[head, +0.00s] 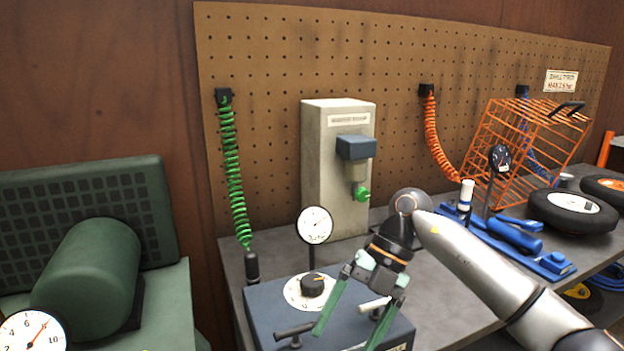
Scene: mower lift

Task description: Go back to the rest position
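My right gripper (348,335) comes in from the right on its grey arm. Its two green fingers point down and are spread apart, with nothing seen held between them. It is in front of and over a blue control box (265,308) with a black dial knob (312,285) and a round gauge (314,225) on a post. A dark lever (293,330) and a white lever (375,304) are near the fingers; I cannot tell whether the fingers touch the box. My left gripper is not in view.
A grey cabinet (334,170) with a green nozzle stands behind. Green (232,170) and orange (434,135) coiled hoses hang from the pegboard. An orange wire cage (530,140), a blue tool (515,235) and black wheels (573,211) are at right. A green machine (90,275) stands at left.

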